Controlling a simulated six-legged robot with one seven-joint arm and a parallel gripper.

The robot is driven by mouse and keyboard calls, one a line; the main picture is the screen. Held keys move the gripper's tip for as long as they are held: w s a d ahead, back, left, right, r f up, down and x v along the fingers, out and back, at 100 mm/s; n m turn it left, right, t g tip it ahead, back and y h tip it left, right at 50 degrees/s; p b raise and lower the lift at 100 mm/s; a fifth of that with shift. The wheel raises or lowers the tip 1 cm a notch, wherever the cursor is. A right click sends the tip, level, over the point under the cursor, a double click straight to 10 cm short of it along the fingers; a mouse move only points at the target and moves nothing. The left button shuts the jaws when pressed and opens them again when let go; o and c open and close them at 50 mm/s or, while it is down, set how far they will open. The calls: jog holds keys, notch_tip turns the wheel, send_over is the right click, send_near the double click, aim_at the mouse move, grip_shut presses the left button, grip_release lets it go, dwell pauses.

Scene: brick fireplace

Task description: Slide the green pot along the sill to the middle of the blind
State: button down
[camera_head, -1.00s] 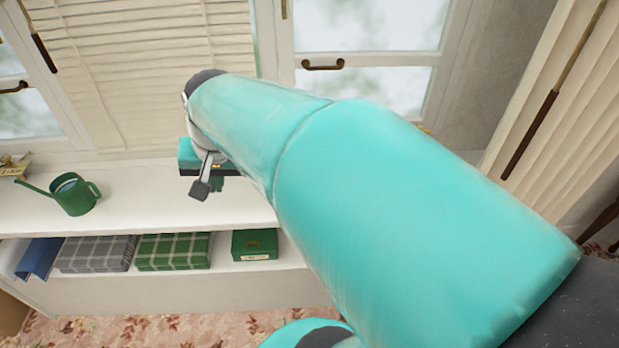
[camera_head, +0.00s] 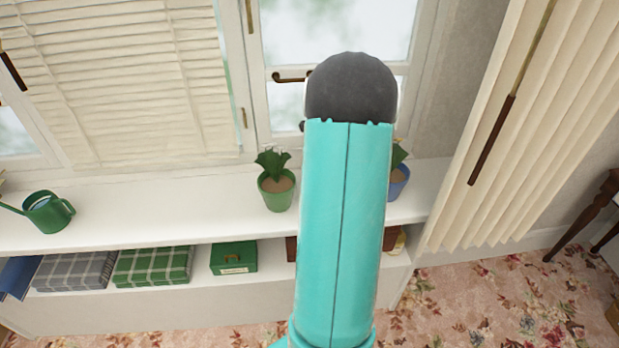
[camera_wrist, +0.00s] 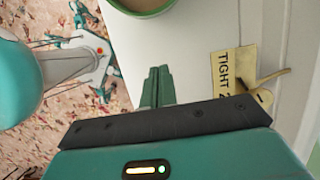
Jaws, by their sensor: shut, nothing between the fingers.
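The green pot (camera_head: 277,197) holds a leafy plant and stands upright on the white sill (camera_head: 150,205), right of the cream slatted blind (camera_head: 130,80), in front of the window. In the wrist view, part of a green pot rim with brown soil (camera_wrist: 145,8) shows at the top edge. My gripper (camera_wrist: 157,72) has its green fingers together, empty, pointing toward that rim with a gap between. In the head view my arm hides the gripper.
A blue pot (camera_head: 399,184) stands right of the green pot, partly behind my arm. A green watering can (camera_head: 48,212) is at the sill's left. Boxes (camera_head: 152,266) fill the shelf below. A yellow tag (camera_wrist: 232,75) lies beside my gripper. The sill between can and green pot is clear.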

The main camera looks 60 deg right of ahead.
jog(key=x, duration=0.8)
jog(key=shift+f, duration=0.15)
jog(key=w+a, duration=0.2)
jog(key=shift+w+a+f, duration=0.15)
jog(key=shift+w+f, duration=0.1)
jog(key=shift+f, duration=0.15)
jog(key=shift+w+a, duration=0.35)
jog(key=shift+w, duration=0.05)
jog(key=w+a, duration=0.8)
jog(key=w, duration=0.1)
jog(key=w+a, duration=0.8)
jog(key=w, duration=0.1)
jog(key=w+a, duration=0.8)
jog(key=w, duration=0.2)
jog(key=shift+a, duration=0.3)
jog(key=shift+d, duration=0.1)
